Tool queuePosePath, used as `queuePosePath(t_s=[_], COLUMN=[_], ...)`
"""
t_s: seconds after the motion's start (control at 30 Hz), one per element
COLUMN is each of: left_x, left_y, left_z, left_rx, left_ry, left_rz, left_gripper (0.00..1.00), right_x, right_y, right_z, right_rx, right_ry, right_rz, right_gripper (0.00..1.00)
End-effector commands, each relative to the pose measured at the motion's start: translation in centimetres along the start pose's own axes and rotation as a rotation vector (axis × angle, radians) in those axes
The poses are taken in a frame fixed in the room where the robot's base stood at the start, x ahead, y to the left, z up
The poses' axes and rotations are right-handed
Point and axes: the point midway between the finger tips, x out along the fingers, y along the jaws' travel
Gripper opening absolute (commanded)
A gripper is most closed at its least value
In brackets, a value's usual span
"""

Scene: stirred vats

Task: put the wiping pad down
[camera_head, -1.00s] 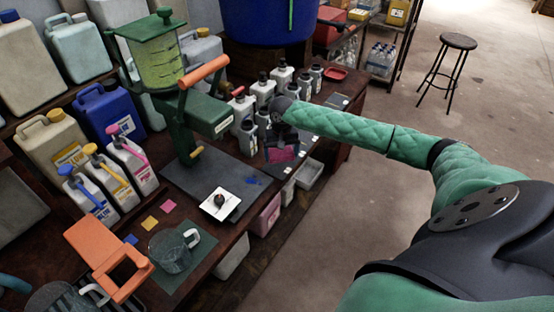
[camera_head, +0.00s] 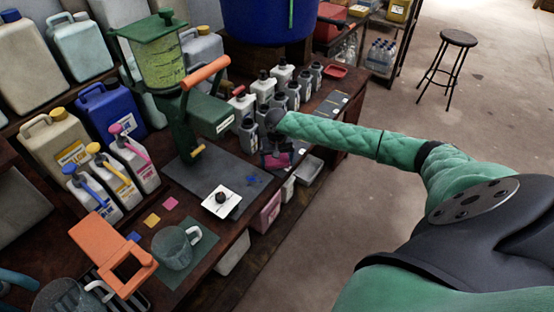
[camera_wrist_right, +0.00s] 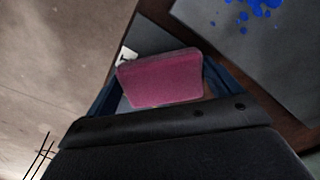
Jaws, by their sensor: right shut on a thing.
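The wiping pad (camera_wrist_right: 160,78) is a pink-magenta block with a greyish edge, held between the fingers of my right gripper (camera_wrist_right: 165,92) in the right wrist view. In the head view the pad (camera_head: 277,160) shows below the end of my right arm, over the front edge of the bench by the grey bottles. My right gripper (camera_head: 274,145) is dark and partly hidden by the wrist there. I cannot tell whether the pad touches the bench top. My left gripper is not in view.
A grey mat (camera_wrist_right: 250,40) with blue spots lies close by in the wrist view. Several grey bottles (camera_head: 249,138) stand just behind the gripper. A white dish (camera_head: 221,201) sits on the mat to the left.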

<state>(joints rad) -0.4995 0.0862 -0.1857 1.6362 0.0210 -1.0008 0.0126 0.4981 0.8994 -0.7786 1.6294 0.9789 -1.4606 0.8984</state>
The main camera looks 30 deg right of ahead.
Motion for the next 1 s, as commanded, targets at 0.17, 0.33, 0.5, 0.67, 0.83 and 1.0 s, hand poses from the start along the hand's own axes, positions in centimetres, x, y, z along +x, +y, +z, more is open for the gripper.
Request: queuePosePath(t_s=[0.17, 0.33, 0.5, 0.67, 0.83, 1.0], left_x=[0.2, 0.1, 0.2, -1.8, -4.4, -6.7], left_y=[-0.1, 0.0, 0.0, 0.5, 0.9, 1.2], left_z=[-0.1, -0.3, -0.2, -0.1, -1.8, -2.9], left_rx=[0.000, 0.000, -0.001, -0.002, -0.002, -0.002], left_ry=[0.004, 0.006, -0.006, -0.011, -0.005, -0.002], left_rz=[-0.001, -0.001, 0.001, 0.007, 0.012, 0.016], left_gripper=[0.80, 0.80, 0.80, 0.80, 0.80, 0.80], right_x=[0.1, 0.1, -0.7, -3.1, -6.5, -9.4], right_y=[0.0, 0.0, 0.0, 0.0, 0.0, 0.0], right_z=[0.0, 0.0, -0.1, -0.1, -0.1, -0.1], right_rx=[0.000, 0.000, 0.000, 0.000, 0.000, 0.000], right_ry=[0.000, 0.000, 0.001, 0.002, 0.002, 0.001], right_rz=[0.000, 0.000, -0.001, -0.001, -0.001, -0.002], right_gripper=[1.00, 1.00, 1.00, 1.00, 1.00, 1.00])
